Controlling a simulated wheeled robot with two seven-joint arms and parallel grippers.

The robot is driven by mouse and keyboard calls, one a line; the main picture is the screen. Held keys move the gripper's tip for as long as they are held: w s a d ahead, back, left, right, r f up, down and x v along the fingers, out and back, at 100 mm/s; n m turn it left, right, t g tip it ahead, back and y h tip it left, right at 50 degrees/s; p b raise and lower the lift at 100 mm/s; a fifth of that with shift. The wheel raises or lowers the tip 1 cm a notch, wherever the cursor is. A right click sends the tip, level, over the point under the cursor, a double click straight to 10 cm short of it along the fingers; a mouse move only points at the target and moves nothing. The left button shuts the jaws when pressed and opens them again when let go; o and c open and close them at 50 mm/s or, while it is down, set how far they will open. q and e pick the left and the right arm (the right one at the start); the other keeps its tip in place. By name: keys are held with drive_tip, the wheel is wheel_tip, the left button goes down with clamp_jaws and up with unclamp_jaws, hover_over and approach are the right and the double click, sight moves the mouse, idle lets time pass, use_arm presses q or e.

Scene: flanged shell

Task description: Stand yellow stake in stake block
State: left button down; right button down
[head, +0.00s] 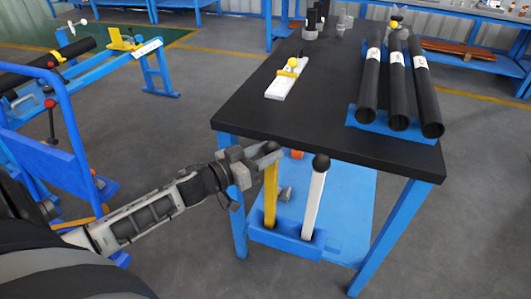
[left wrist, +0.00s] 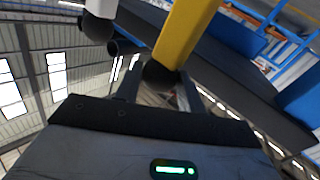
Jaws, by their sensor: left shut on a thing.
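The yellow stake (head: 270,197) stands upright beside the table's near left corner, its dark ball top at my left gripper (head: 262,158). In the left wrist view the yellow stake (left wrist: 184,32) runs away from the gripper, with its dark ball (left wrist: 160,75) between the two fingers. My left gripper is shut on this ball end. The stake's lower end meets the blue stake block (head: 284,240); how deep it sits is hidden. A white stake (head: 313,205) with a black ball stands in the same block, to the right. My right gripper is not in view.
The black table top (head: 320,105) overhangs just behind the stakes. Black pipes (head: 398,92) on a blue rack and a white plate (head: 284,80) with a yellow handle lie on it. A blue lower shelf (head: 350,205) lies behind the block. Grey floor (head: 200,250) is clear in front.

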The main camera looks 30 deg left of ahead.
use_arm(q)
drive_tip(key=c, duration=0.9)
unclamp_jaws()
drive_tip(key=shift+o, duration=0.2)
drive_tip(key=shift+r, duration=0.1)
drive_tip(key=v, duration=1.1)
drive_tip(key=s+d+f+g+y+p, duration=0.1)
drive_tip(key=s+d+f+g, duration=0.2)
drive_tip(key=d, duration=0.7)
drive_tip(key=s+d+f+g+y+p, duration=0.1)
drive_tip(key=s+d+f+g+p, duration=0.1)
drive_tip(key=d, duration=0.8)
drive_tip(key=shift+s+f+g+y, duration=0.4)
drive_tip(key=shift+s+f+g, duration=0.3)
drive_tip(key=shift+s+f, duration=0.8)
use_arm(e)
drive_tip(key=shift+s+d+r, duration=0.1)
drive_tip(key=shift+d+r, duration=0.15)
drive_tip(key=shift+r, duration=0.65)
